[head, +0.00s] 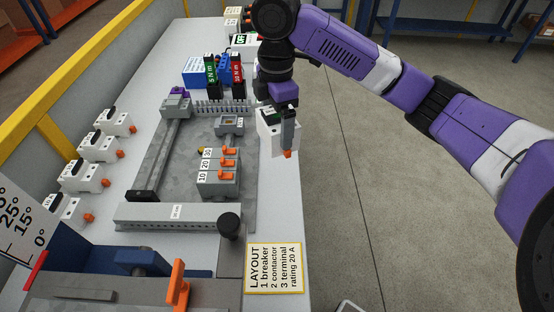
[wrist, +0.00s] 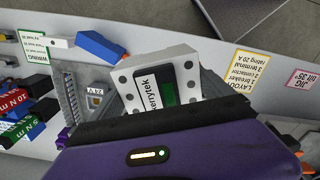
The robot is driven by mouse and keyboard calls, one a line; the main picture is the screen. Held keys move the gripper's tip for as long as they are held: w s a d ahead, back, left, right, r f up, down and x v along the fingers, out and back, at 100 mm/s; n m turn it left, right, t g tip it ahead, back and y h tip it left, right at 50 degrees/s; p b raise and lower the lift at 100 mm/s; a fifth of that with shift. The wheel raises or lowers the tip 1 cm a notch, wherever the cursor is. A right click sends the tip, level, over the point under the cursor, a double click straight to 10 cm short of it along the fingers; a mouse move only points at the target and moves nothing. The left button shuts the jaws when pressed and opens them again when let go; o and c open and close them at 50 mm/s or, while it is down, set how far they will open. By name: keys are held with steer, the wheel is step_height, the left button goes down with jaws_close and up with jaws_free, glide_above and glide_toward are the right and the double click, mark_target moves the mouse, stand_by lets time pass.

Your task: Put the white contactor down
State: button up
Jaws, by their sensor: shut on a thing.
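The white contactor (head: 267,130) is in my gripper (head: 287,132) at the right edge of the bench in the head view. A grey finger covers part of it. In the wrist view the contactor (wrist: 185,62) shows a white body, a green window and a partly hidden label. My gripper is shut on it, and the gripper body hides its near end. I cannot tell whether its underside touches the bench. A grey fixture plate (head: 205,135) lies to the left, with a rail, a small grey socket block (head: 229,125) and a grey block with orange switches (head: 218,180).
Several white devices with orange knobs (head: 103,148) line the left side. Green and red torque tools (head: 237,72) and a blue box (head: 195,70) stand behind. A layout card (head: 274,268) lies at the front right. Open floor is to the right.

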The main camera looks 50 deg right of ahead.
step_height(320, 180, down, 13)
steer(key=shift+r+p, duration=0.1)
steer(key=shift+p, duration=0.25)
stand_by(0.3)
steer(key=o, duration=1.1)
steer(key=shift+f, duration=0.25)
steer(key=shift+o, duration=0.9)
steer(key=shift+r, duration=0.2)
step_height(320, 180, up, 12)
steer(key=shift+r+b, duration=0.1)
steer(key=shift+b, duration=0.45)
